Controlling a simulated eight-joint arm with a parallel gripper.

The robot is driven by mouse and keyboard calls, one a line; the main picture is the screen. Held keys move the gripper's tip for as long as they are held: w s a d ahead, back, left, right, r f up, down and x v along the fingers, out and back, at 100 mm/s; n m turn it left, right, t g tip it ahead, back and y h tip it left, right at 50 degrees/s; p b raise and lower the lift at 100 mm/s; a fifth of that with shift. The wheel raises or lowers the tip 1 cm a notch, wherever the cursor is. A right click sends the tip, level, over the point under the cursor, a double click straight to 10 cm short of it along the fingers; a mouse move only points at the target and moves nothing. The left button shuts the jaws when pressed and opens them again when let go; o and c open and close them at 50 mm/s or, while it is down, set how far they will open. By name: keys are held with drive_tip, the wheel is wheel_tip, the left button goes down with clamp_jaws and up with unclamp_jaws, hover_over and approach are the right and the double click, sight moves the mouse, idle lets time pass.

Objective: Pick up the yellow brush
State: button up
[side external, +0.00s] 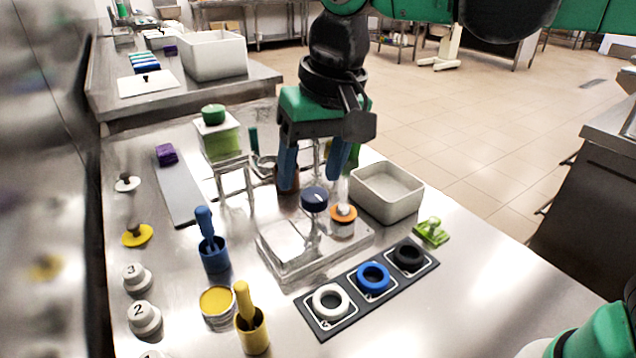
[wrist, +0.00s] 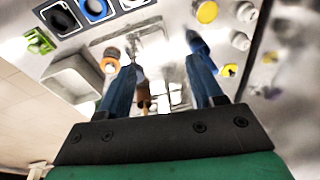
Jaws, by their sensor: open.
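The yellow brush (side external: 243,303) stands upright in a yellow cup (side external: 254,335) at the front of the steel table in the side view. Its handle points up and its lower end is hidden in the cup. I cannot make it out in the wrist view. My gripper (side external: 312,182) is open, pointing down above the back middle of the table, well behind and to the right of the brush. In the wrist view, its two blue fingers (wrist: 161,66) are spread apart with nothing visibly held between them.
A blue brush (side external: 204,220) in a blue cup and a round yellow-topped container (side external: 217,301) stand near the yellow cup. A clear tray (side external: 285,268), a black strip with rings (side external: 341,323) and a white bin (side external: 408,200) lie to the right. White knobs (side external: 145,318) line the left.

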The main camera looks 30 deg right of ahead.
drive_tip(key=a+f+g, duration=0.1)
drive_tip(key=a, duration=0.2)
drive_tip(key=s+a+f+h, duration=0.1)
drive_tip(key=a, duration=0.3)
drive_tip(key=a+f+g, duration=0.1)
drive_tip(key=a, duration=0.2)
drive_tip(key=shift+s+a+m+g, duration=0.3)
drive_tip(key=shift+s+a, duration=0.05)
drive_tip(key=shift+a, duration=0.05)
hover_over(248, 313)
drive_tip(key=f, duration=0.5)
drive_tip(key=shift+w, duration=0.4)
drive_tip(key=shift+f, duration=3.2)
clamp_jaws()
